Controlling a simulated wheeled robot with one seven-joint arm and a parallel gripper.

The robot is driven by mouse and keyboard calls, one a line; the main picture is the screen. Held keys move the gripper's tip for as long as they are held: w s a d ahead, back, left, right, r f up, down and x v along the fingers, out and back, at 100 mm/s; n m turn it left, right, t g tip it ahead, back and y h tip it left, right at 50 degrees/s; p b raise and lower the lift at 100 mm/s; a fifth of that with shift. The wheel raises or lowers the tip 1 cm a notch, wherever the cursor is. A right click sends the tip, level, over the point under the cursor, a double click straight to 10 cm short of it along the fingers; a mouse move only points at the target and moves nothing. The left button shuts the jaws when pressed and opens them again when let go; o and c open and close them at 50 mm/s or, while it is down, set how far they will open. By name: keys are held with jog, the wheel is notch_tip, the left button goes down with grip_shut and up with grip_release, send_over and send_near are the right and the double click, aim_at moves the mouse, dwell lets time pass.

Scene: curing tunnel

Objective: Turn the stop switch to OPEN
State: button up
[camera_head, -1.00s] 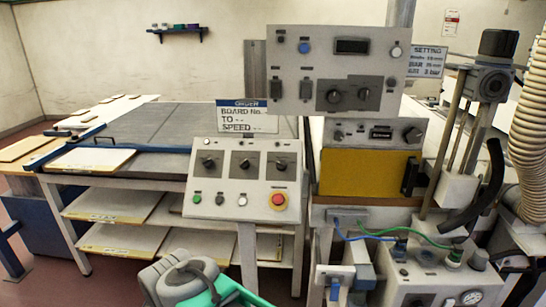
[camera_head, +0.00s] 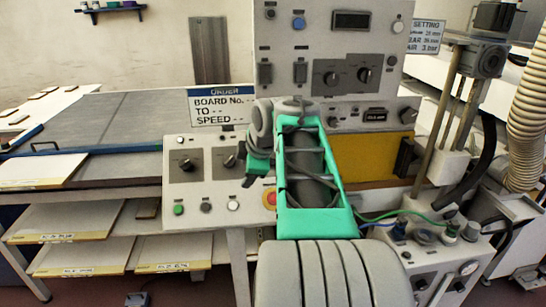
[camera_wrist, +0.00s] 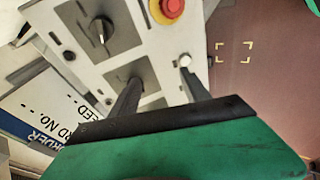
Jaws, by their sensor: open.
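The sloped control panel (camera_head: 215,221) carries rotary switches with black knobs on grey plates. The left knob (camera_head: 186,165) and middle knob (camera_head: 231,160) show in the head view; my arm covers the right one. I cannot read which is the stop switch or its OPEN mark. My gripper (camera_head: 248,178) is at the panel, right of the middle knob. In the wrist view my gripper (camera_wrist: 160,80) is open, its fingers over the middle grey plate (camera_wrist: 150,78), whose knob is mostly hidden. The right knob (camera_wrist: 101,30) is clear above left; contact cannot be told.
A red stop button (camera_wrist: 165,8) and a white button (camera_wrist: 185,60) lie close to my fingers. An order sign (camera_head: 222,104) stands behind the panel. An upper panel (camera_head: 345,45) with more knobs rises behind my arm.

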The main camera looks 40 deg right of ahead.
jog(key=s+d+r+n+h, duration=0.1)
jog(key=d+r+n, duration=0.2)
jog(key=d, duration=0.7)
jog(key=shift+t, duration=0.5)
jog(key=p+x, duration=0.1)
jog(key=x, duration=0.6)
jog(key=shift+d+r, duration=0.1)
jog(key=shift+d, duration=0.05)
jog(key=shift+s, duration=0.1)
jog(key=shift+c, duration=0.4)
grip_shut()
